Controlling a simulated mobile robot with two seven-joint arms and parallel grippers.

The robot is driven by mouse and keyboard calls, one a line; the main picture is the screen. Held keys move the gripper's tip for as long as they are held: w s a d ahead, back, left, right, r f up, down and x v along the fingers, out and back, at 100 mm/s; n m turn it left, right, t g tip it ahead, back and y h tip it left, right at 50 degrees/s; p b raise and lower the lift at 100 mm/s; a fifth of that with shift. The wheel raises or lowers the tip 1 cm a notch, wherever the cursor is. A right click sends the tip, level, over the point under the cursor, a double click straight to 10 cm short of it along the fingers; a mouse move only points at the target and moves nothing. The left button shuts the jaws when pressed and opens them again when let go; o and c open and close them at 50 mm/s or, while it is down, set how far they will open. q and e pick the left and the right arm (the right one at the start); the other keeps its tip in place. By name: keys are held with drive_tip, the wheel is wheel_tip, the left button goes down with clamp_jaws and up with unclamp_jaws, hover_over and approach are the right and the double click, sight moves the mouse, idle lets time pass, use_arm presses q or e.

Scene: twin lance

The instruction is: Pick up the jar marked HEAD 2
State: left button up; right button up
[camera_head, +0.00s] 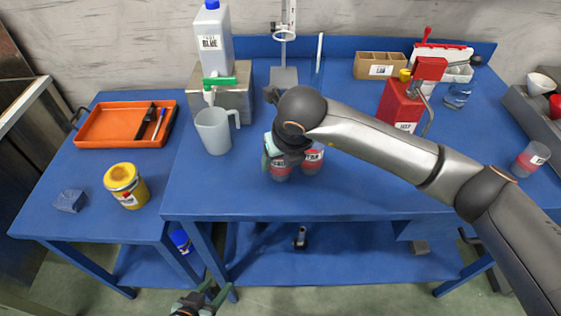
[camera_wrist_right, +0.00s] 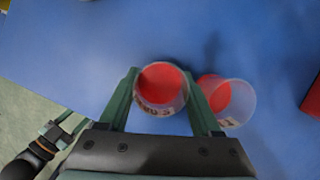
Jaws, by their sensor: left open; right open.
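My right gripper (camera_head: 280,152) is open, pointing down at the table's front. In the right wrist view its fingers (camera_wrist_right: 160,75) stand on both sides of a clear jar with red contents (camera_wrist_right: 161,86). That jar is partly hidden by the gripper in the head view (camera_head: 279,173). Its label is too small to read surely. A second similar jar (camera_head: 313,160) stands right beside it, just outside the right finger in the wrist view (camera_wrist_right: 229,100). My left gripper (camera_head: 203,298) is open and empty, low before the table.
A red can (camera_head: 399,105) stands behind my right arm. A yellow tin (camera_head: 126,186) and orange tray (camera_head: 110,126) are on the left table. The front edge is close.

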drive_tip(key=shift+c, duration=0.2)
drive_tip(key=c, duration=0.9)
drive_tip(key=shift+r, duration=0.2)
drive_tip(key=shift+c, duration=0.2)
